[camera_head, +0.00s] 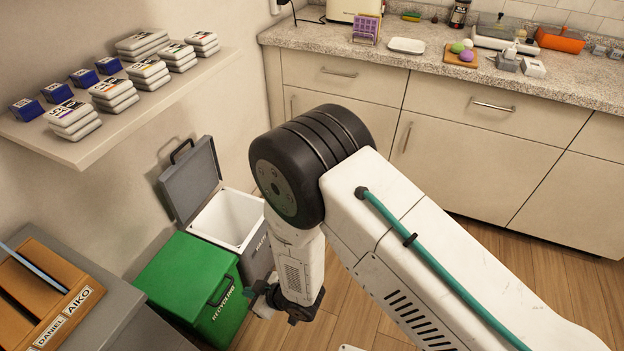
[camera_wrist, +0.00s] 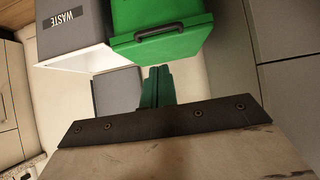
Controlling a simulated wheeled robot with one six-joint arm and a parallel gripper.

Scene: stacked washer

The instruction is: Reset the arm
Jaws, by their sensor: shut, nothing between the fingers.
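My arm reaches from the lower right into the middle of the head view, bent at a black joint, with its end hanging down. My gripper shows in the wrist view (camera_wrist: 157,72) as two dark green fingers, closed together and empty. In the head view my arm's end is low, in front of the green recycling bin (camera_head: 190,283) and the grey waste bin (camera_head: 240,217). The fingers themselves are hard to make out there. The wrist view also shows the recycling bin (camera_wrist: 160,30) and the waste bin (camera_wrist: 75,30) near the fingers.
A wall shelf (camera_head: 120,130) with several labelled packs and blue boxes is at the left. The waste bin's grey lid (camera_head: 190,182) stands open. A cabinet with drawers (camera_head: 460,120) and a cluttered counter (camera_head: 420,62) runs along the back. A brown organiser (camera_head: 45,300) is at lower left.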

